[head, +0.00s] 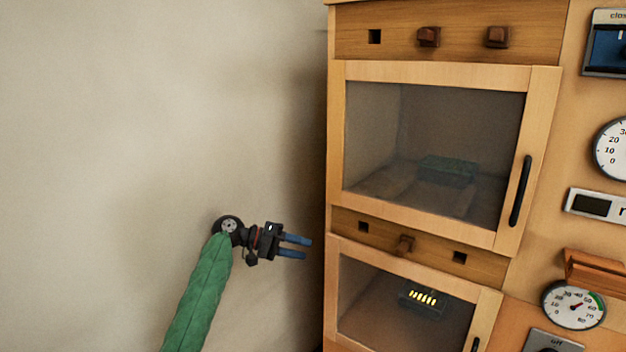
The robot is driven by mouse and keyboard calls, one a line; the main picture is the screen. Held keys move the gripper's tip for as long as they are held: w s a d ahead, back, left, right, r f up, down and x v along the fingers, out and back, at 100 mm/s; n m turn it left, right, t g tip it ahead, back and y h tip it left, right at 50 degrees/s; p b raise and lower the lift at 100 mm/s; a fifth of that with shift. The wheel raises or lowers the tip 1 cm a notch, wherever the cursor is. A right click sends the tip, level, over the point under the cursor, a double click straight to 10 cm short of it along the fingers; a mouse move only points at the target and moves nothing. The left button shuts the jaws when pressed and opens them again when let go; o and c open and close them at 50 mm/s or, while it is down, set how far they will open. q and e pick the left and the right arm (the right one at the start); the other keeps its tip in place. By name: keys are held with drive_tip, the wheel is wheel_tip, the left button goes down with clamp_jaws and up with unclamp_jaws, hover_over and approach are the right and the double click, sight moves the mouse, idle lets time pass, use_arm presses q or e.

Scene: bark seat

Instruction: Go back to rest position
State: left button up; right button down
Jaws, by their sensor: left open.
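My left gripper (297,247) shows in the head view, left of the wooden cabinet (334,150), on the end of my green-sleeved arm. Its two blue fingers point right and are spread apart with nothing between them. The fingertips look close to the cabinet's left edge in the picture; I cannot tell whether they touch it. My right gripper is not in the head view.
The cabinet's upper glass door (440,140) is shut, with a dark object behind it. The lower glass door (390,310) shows a box with lit yellow bars inside. Gauges (573,305) and panels line the right. The bare wall (130,120) is clear.

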use_arm(q)
drive_tip(key=w+a+f+t+y, duration=0.2)
drive_tip(key=a+f+t+y, duration=0.4)
drive_tip(key=f+t+y, duration=0.15)
drive_tip(key=s+a+f+y, duration=0.3)
drive_tip(key=s+f, duration=0.3)
drive_tip(key=f, duration=0.3)
drive_tip(key=s+a+f+y, duration=0.2)
drive_tip(key=s+a+f, duration=0.1)
drive_tip(key=s+f, duration=0.4)
drive_tip(key=s+f+g, duration=0.2)
drive_tip(key=s+f, duration=0.8)
drive_tip(key=s, duration=0.4)
drive_tip(key=s+f+n+g+y, duration=0.1)
drive_tip(key=s+f+g, duration=0.1)
drive_tip(key=s+f, duration=0.7)
drive_tip(key=s+f+g, duration=0.2)
drive_tip(key=s+f, duration=0.8)
drive_tip(key=s, duration=0.9)
drive_tip(key=shift+s+f+n+g, duration=0.15)
drive_tip(key=shift+f+n+g, duration=0.15)
drive_tip(key=shift+f+g, duration=0.05)
drive_tip(key=shift+d, duration=0.1)
